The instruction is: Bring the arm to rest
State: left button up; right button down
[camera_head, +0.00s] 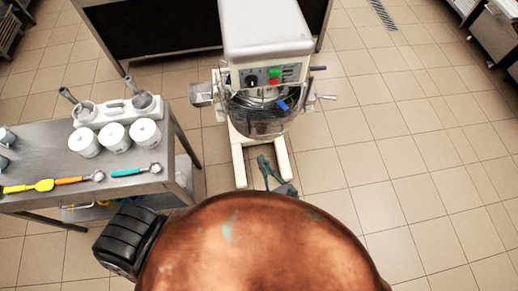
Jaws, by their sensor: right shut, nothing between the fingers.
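My right gripper (266,168) is small and dark grey-green, near the middle of the head view. Its fingers are shut and hold nothing. It appears in front of the foot of the white floor mixer (265,38), between the mixer's two white legs in the picture. I see no contact with the mixer, but its height above the floor is hard to tell. Most of the right arm is hidden. My left gripper is not in view.
A steel table (40,150) at the left holds white tubs (115,136), scoops and coloured utensils (70,181). A dark-fronted counter (150,30) stands behind the mixer. The tiled floor (410,160) at the right is clear. The lower middle view is blocked.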

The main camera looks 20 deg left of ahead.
jog(key=shift+v, duration=1.15)
jog(key=shift+a+f, duration=0.1)
